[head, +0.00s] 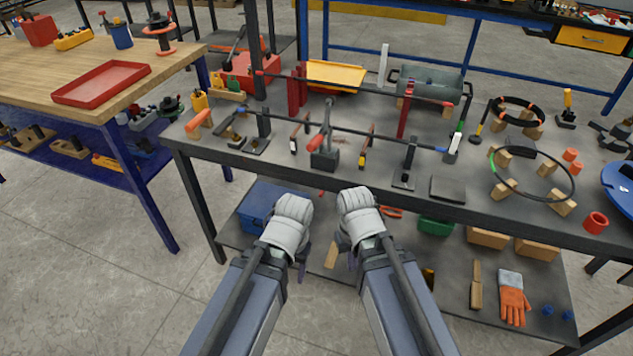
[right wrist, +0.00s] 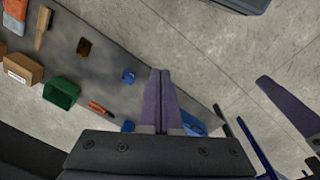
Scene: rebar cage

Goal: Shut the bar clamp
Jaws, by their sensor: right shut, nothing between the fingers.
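My right gripper (head: 353,261) is below and in front of the table edge, apart from the clamp. In the right wrist view its purple fingers (right wrist: 161,100) are together and empty. My left gripper (head: 302,252) hangs beside it, mostly hidden; a finger shows in the right wrist view (right wrist: 285,103).
The steel table (head: 300,178) carries bar supports, a grey cylinder (head: 430,84) and rings on wooden blocks. Its lower shelf holds a blue bin (head: 262,207), a green box (head: 436,227) and orange gloves (head: 513,300). A wooden bench (head: 170,75) stands at left. The floor in front is clear.

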